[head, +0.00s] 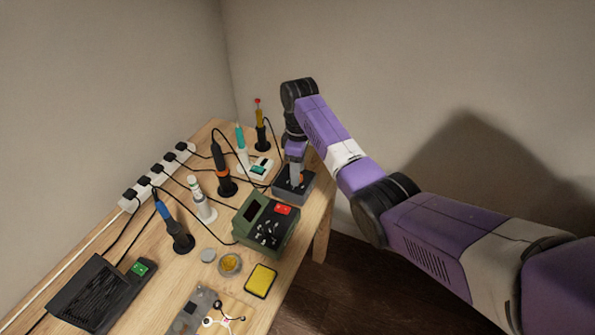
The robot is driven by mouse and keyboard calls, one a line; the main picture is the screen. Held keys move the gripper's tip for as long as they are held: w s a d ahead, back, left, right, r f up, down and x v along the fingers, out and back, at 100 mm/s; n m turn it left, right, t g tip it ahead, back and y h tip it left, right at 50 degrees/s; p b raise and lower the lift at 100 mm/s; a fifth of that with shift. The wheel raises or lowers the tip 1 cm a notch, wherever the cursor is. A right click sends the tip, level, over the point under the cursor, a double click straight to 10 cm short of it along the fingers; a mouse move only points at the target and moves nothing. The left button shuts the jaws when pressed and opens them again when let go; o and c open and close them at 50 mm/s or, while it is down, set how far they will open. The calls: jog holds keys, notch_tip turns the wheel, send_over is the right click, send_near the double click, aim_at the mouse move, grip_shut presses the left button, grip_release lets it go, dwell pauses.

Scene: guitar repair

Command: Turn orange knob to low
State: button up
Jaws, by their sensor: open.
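An orange knob (301,178) shows as a small patch on top of a dark grey box (291,196) near the right edge of the table. My gripper (296,182) points down over this box, right at the knob. The gripper is open, with its fingers at or beside the knob; I cannot tell if they touch it. My gripper and wrist hide most of the knob and the box top, so the knob's setting and any low mark cannot be read.
A green unit (266,222) with a red switch stands just in front of the grey box. Several soldering irons in stands, including an orange-based one (226,186), fill the left and back. A white power strip (158,177) runs along the wall. A yellow sponge (261,281) lies in front.

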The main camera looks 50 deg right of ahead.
jog(key=shift+f, duration=0.35)
grip_shut()
